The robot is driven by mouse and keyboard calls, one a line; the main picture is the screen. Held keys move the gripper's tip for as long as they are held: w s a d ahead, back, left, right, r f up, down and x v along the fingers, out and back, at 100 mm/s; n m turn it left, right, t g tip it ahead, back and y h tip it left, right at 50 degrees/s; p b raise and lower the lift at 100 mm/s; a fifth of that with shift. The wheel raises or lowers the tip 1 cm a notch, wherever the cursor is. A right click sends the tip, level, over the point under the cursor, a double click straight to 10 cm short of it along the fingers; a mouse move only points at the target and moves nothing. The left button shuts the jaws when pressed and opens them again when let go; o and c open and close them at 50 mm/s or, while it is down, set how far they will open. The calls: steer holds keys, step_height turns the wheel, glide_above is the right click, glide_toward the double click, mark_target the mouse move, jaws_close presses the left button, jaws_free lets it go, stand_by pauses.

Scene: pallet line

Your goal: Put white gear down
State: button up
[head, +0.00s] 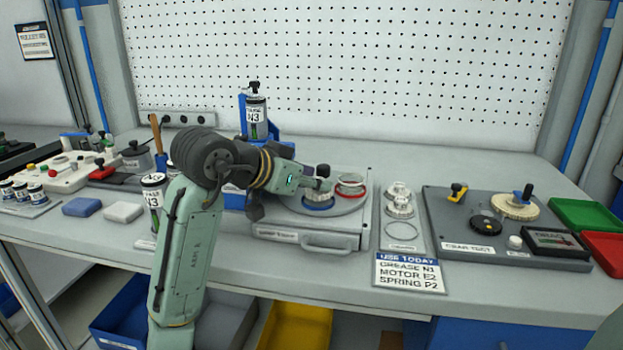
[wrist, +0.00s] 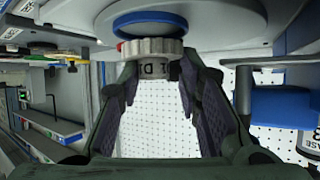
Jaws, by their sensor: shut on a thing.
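The white gear (head: 318,196) is at the blue ring (head: 318,206) on the round grey plate of the turntable box. In the wrist view, which looks upside down, the white toothed gear (wrist: 150,48) is close against the blue ring (wrist: 150,24); I cannot tell whether it rests fully on it. My gripper (head: 322,178) is shut on the gear's grey lettered hub, with its fingers (wrist: 157,80) on either side. The fingers hide part of the hub. In the head view my wrist reaches in from the left.
A red ring (head: 351,193) holds another part beside the blue ring. Right of the box, a tray (head: 402,247) carries white gears (head: 399,202). The gear test board (head: 459,238) stands further right. A blue stand (head: 270,133) with a canister (head: 256,115) is behind my wrist.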

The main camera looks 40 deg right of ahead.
steer(key=shift+f, duration=0.2)
steer(key=shift+s+f, duration=0.1)
steer(key=shift+f, duration=0.35)
steer(key=o, duration=0.8)
steer(key=shift+r, duration=0.35)
steer(key=b+v, duration=0.1)
steer(key=v, duration=1.1)
steer(key=shift+r, duration=0.25)
